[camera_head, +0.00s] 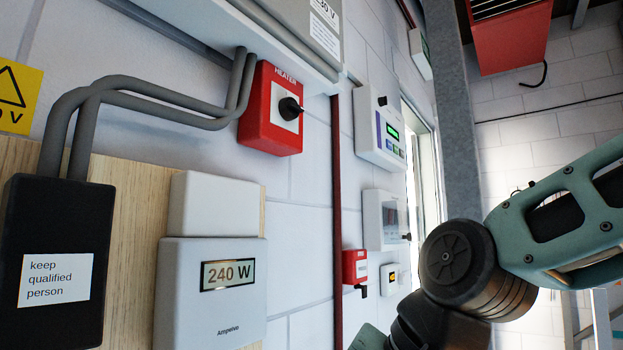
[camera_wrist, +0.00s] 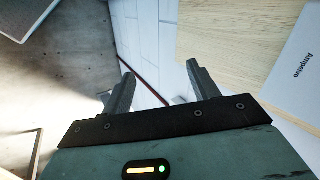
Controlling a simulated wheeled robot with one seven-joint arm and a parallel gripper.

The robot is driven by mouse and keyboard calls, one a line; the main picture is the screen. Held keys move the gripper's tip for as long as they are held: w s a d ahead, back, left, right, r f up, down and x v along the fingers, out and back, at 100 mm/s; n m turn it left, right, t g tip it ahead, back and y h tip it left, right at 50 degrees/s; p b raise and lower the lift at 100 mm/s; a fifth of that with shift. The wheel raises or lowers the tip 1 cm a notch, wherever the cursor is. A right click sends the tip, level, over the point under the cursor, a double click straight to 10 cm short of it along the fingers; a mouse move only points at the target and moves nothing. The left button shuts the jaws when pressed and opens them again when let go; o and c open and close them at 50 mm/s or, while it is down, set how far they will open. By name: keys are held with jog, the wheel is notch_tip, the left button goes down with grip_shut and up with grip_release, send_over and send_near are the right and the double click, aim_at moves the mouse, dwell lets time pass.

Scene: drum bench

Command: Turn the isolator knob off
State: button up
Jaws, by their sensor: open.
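A red box (camera_head: 272,120) labelled HEATER is on the white block wall in the head view. A black rotary knob (camera_head: 290,108) sits on its pale front plate. A smaller red box (camera_head: 355,267) is lower on the wall, with a small black part below it. I cannot tell from its label which box is the isolator. My gripper (camera_wrist: 160,70) shows in the wrist view with its two fingers apart and nothing between them. Neither red box shows in the wrist view. In the head view my arm is at the lower right, apart from the HEATER box; the fingertips are not clearly visible.
A wooden board (camera_head: 120,190) carries a black box (camera_head: 58,258) and a white meter (camera_head: 210,290) reading 240 W. Grey conduits (camera_head: 150,100) run to the HEATER box's left. A white panel (camera_head: 381,130) with a green display is further along the wall. A grey trunking overhangs above.

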jog(key=w+r+m+t+y, duration=0.2)
jog(key=w+r+m, duration=0.2)
jog(key=r, duration=0.4)
jog(key=m+t+y, duration=0.6)
jog(key=m+t, duration=0.1)
jog(key=m, duration=0.9)
send_near(297, 106)
jog(key=p+x, duration=0.6)
jog(key=x, duration=0.3)
jog(key=shift+r, duration=0.1)
jog(key=c, duration=0.9)
